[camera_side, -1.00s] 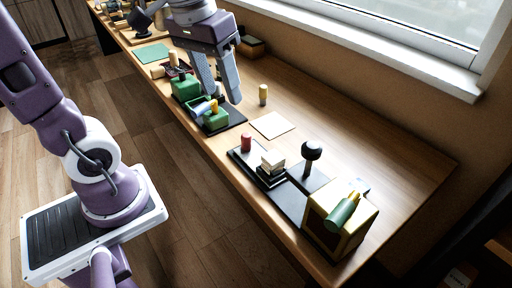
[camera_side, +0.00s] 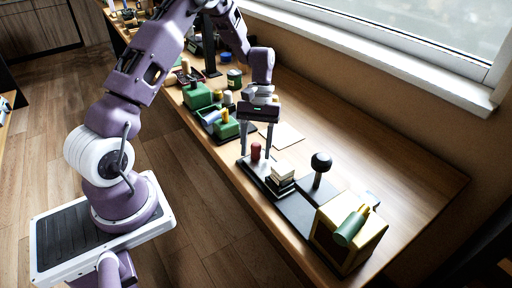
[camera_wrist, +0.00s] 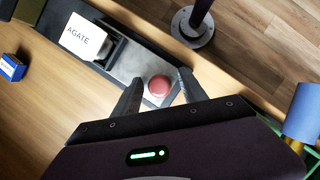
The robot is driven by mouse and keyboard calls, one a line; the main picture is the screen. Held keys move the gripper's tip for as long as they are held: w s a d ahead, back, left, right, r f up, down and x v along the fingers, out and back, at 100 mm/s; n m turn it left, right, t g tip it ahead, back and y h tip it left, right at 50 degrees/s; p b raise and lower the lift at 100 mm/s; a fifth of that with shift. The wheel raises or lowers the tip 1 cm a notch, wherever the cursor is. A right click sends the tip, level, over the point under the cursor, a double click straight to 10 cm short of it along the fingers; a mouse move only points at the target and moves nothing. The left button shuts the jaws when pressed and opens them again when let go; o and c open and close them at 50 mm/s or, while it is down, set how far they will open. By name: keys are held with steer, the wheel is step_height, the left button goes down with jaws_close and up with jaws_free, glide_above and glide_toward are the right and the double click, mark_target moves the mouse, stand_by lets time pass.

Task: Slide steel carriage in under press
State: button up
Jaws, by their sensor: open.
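The steel carriage (camera_wrist: 130,65) is a grey plate with an upright red knob (camera_side: 255,151) at its near-left end; the knob also shows in the wrist view (camera_wrist: 159,86). A pale stacked block (camera_side: 283,172) rides on it, and its top reads AGATE in the wrist view (camera_wrist: 85,37). My gripper (camera_side: 256,153) points down and is open, with one finger on each side of the red knob. Whether the fingers touch it I cannot tell. A yellow and dark box (camera_side: 340,240) with a green cylinder, probably the press, stands at the track's right end, apart from the carriage.
A black ball-topped lever (camera_side: 320,163) rises beside the dark track (camera_side: 296,209), between carriage and box. Green fixtures (camera_side: 225,127) stand behind to the left. A pale sheet (camera_side: 288,135) lies behind the carriage. The bench's right rear is clear. A blue box (camera_wrist: 12,68) shows in the wrist view.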

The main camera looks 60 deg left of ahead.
jaws_close()
stand_by(1.4)
